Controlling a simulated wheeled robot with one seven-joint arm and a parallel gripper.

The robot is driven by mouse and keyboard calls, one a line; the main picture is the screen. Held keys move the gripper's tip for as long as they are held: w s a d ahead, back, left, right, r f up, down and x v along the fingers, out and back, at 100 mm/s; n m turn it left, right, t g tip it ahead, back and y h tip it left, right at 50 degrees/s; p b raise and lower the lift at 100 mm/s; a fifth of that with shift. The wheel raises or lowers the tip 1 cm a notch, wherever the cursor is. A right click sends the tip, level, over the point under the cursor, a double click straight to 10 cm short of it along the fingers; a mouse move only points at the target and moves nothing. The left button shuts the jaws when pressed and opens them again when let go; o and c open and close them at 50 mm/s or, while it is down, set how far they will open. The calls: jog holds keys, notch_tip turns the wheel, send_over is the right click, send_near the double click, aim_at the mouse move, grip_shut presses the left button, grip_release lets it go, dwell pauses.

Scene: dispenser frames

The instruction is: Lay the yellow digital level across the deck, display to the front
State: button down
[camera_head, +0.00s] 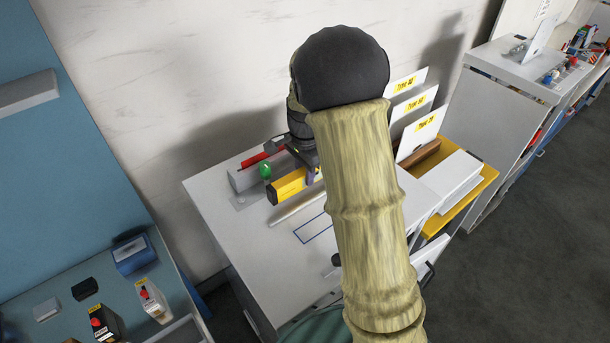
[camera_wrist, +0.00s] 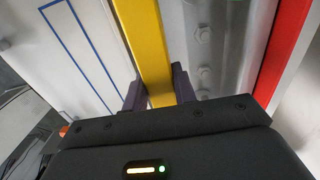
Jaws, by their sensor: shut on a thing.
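The yellow digital level (camera_head: 287,187) is at the back of the white deck (camera_head: 262,238), partly hidden by my arm in the head view. In the wrist view the yellow level (camera_wrist: 146,45) runs between the two dark fingers of my gripper (camera_wrist: 160,92), which is shut on it. In the head view my gripper (camera_head: 313,172) is mostly hidden behind my arm. I cannot tell whether the level touches the surface below. The display is not visible in either view.
A blue-outlined rectangle (camera_head: 314,229) is on the deck in front of the level. Behind the level are a grey bolted bar (camera_wrist: 203,60), a red bar (camera_wrist: 285,45) and a green knob (camera_head: 265,171). Labelled white cards (camera_head: 421,136) stand at the right.

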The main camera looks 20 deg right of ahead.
notch_tip(320, 180, down, 2)
jog(key=shift+w+f, duration=0.1)
jog(key=c, duration=1.1)
grip_release()
jog(key=shift+r, duration=0.55)
notch_tip(320, 180, up, 11)
jog(key=b, duration=0.2)
jog(key=shift+b, duration=0.4)
